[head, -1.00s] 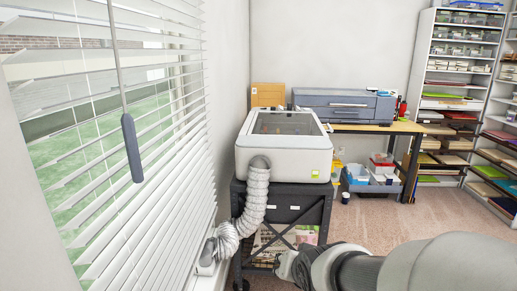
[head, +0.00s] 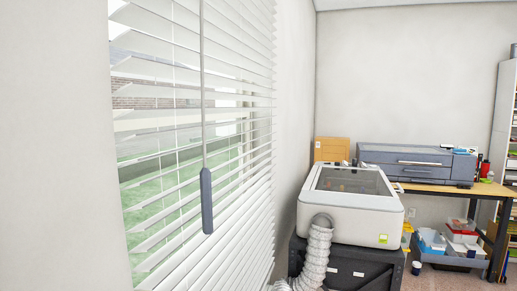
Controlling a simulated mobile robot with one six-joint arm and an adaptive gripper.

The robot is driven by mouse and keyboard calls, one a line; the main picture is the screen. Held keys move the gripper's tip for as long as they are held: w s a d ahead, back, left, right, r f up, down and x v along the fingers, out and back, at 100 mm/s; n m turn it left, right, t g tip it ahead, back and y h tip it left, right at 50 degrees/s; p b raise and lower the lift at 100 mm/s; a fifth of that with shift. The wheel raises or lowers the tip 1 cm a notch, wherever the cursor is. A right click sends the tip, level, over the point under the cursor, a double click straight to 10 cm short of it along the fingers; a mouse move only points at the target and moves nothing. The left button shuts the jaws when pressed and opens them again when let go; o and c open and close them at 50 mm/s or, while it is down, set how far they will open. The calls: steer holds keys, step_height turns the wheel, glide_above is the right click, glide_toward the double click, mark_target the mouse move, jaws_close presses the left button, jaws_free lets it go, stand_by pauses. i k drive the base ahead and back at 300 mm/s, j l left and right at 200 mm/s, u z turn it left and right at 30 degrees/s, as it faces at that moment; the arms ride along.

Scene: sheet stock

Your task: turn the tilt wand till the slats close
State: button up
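The tilt wand (head: 206,200) hangs in front of the window blind, a thin grey rod with a thicker dark grey handle at its lower end. It hangs nearly straight down. The white slats (head: 245,145) of the blind are open, with grass and a brick wall showing between them. My gripper is not in view, and nothing touches the wand.
A white machine (head: 350,205) with a ribbed hose (head: 317,255) stands on a black cart (head: 365,266) right of the window. Behind it are a wooden table (head: 455,188) with a large grey-blue printer (head: 415,162) and bins below. Bare wall (head: 55,150) lies left of the window.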

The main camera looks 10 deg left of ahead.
mark_target(205, 173)
steer(key=l+u, duration=0.1)
steer(key=u, duration=0.35)
steer(key=l+u, duration=0.1)
steer(key=u, duration=0.35)
steer(key=l+u, duration=0.1)
steer(key=u, duration=0.35)
